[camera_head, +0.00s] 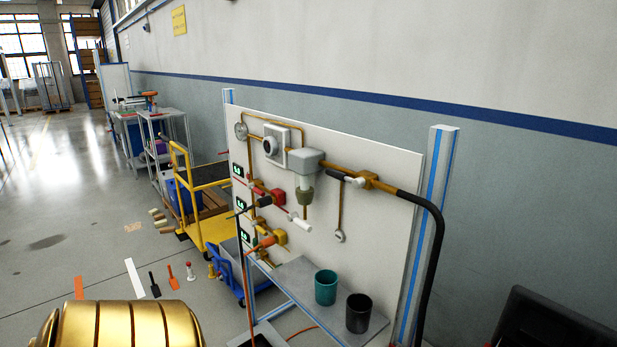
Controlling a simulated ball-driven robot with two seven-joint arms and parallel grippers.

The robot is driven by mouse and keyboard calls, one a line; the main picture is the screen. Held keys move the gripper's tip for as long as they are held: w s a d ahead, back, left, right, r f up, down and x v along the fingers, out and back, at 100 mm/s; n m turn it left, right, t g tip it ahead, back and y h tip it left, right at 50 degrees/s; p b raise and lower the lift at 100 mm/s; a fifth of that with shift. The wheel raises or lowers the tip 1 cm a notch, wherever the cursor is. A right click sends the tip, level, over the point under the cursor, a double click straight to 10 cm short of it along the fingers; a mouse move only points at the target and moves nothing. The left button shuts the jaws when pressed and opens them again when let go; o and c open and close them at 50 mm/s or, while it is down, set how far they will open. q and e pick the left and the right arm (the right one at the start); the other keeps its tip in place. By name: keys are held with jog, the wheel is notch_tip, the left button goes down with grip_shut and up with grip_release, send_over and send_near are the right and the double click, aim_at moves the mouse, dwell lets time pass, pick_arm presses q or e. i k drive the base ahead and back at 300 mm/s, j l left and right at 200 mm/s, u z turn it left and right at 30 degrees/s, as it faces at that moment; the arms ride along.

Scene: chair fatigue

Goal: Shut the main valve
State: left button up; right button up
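A white panel (395,220) carries brass-coloured piping and several valves. A valve with a dark and pale lever (348,178) sits on the upper right pipe, beside a brass fitting (370,181) that leads into a thick black hose (432,215). Lower left on the panel are a red valve (270,196), a dark-handled valve (250,206) and a yellow valve with an orange handle (263,243). No label that I can read tells which is the main valve. Neither of my grippers is in view.
A grey shelf (300,275) below the panel holds a teal cup (326,287) and a black cup (358,313). A yellow cart (187,190) and blue bin (232,268) stand left of the panel. Several small tools lie on the floor. Open floor (60,220) extends left.

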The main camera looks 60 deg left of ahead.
aim_at(342, 177)
jog(key=u, duration=1.65)
